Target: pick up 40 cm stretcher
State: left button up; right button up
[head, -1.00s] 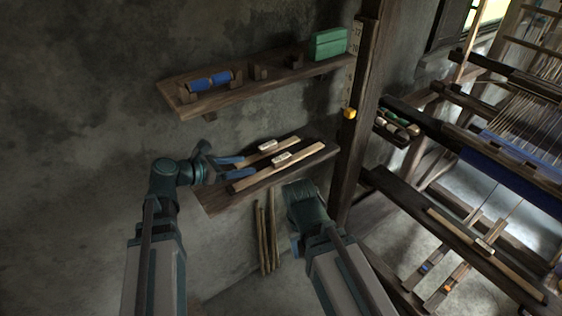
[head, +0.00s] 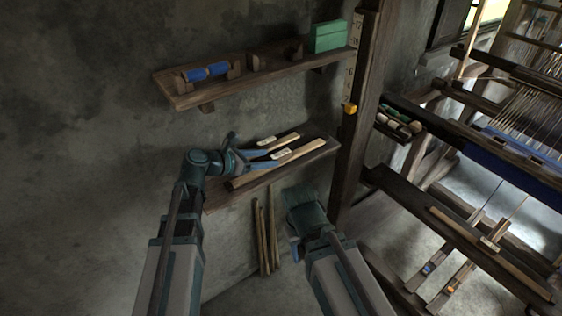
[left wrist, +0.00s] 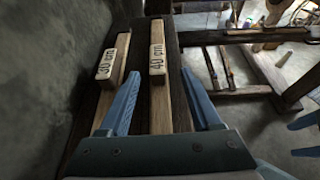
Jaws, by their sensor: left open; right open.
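The 40 cm stretcher (head: 308,150) is a pale wooden stick with a white label, lying on the lower wall shelf. In the left wrist view its "40 cm" label (left wrist: 157,59) is readable. My left gripper (head: 277,153) is open over the shelf. In the left wrist view its fingers (left wrist: 159,76) lie on either side of the 40 cm stretcher, apart from it; contact cannot be told. My right gripper (left wrist: 306,137) is open and empty at that view's right edge, lower than the shelf; in the head view it is mostly hidden behind its own wrist.
The 30 cm stretcher (left wrist: 106,68) lies parallel, close on the wall side. The lower shelf (head: 228,196) ends near a dark post (head: 358,130). An upper shelf (head: 183,99) holds a blue roll and green box. Sticks (head: 264,235) lean below. The loom (head: 480,150) stands right.

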aim_at(274, 156)
pick_arm(q)
jog(key=b+x, duration=0.1)
jog(key=x, duration=0.4)
jog(key=shift+w+b, duration=0.15)
jog(key=shift+b, duration=0.2)
jog(key=shift+a+r, duration=0.1)
grip_shut()
